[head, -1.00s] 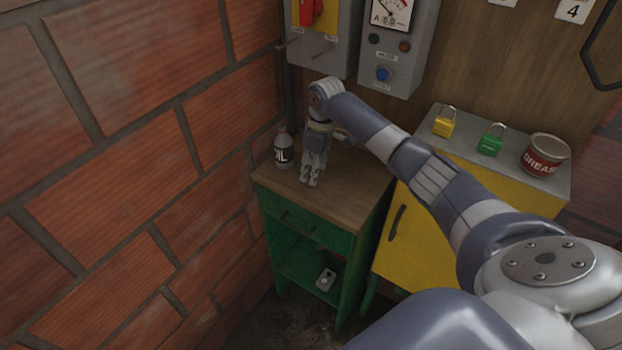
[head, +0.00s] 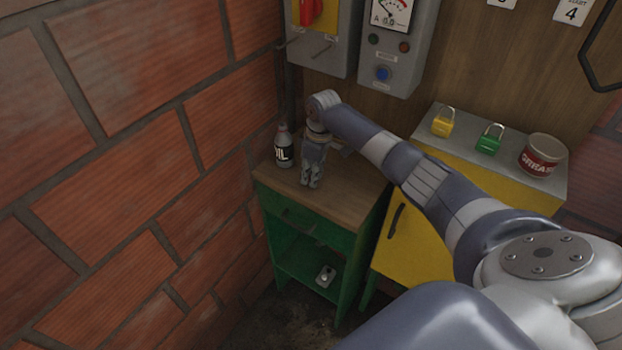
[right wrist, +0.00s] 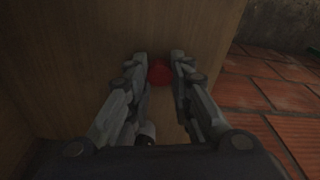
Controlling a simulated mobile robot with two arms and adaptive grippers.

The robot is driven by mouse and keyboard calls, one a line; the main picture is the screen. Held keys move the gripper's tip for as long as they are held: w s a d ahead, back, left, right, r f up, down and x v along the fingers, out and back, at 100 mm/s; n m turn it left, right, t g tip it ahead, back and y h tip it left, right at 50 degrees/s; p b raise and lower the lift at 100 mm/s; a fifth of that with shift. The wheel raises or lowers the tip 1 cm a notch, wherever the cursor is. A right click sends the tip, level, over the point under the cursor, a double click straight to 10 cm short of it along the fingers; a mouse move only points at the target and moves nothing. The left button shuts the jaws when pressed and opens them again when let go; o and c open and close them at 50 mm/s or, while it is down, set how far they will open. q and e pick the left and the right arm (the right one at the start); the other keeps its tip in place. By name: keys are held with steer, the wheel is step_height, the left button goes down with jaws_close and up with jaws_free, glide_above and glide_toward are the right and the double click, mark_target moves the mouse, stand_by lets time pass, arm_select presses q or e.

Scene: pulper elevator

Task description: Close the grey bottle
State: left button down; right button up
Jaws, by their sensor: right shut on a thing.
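The grey bottle (head: 284,154) stands upright at the back left of the wooden cabinet top, with a dark label on its side. Its mouth is too small to tell in detail. My right gripper (head: 311,184) points down just right of the bottle, apart from it, close over the cabinet top. In the right wrist view, the fingers (right wrist: 166,70) are shut on a small round red thing (right wrist: 159,73), which looks like a cap. The red thing is hidden in the head view. My left gripper is not in view.
The wooden-topped green cabinet (head: 345,194) stands against the brick wall (head: 130,180). A yellow cabinet (head: 415,248) beside it bears a yellow padlock (head: 442,127), a green padlock (head: 488,144) and a grease tin (head: 543,157). Electrical boxes (head: 398,60) hang above.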

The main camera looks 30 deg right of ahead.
steer(key=shift+r, duration=0.15)
steer(key=shift+r, duration=0.25)
step_height(320, 180, up, 3)
steer(key=shift+w+f+b, duration=0.1)
steer(key=shift+f+b, duration=0.1)
steer(key=shift+b, duration=0.8)
steer(key=s+a+b, duration=0.1)
steer(key=s+a, duration=0.2)
steer(key=s, duration=0.1)
steer(key=s+a+r, duration=0.1)
steer(key=s+a, duration=0.1)
steer(key=s, duration=0.3)
steer(key=s+a+b, duration=0.1)
steer(key=s+a, duration=0.2)
steer(key=s, duration=0.1)
steer(key=shift+s+a+r+b, duration=0.3)
steer(key=shift+a+r, duration=0.05)
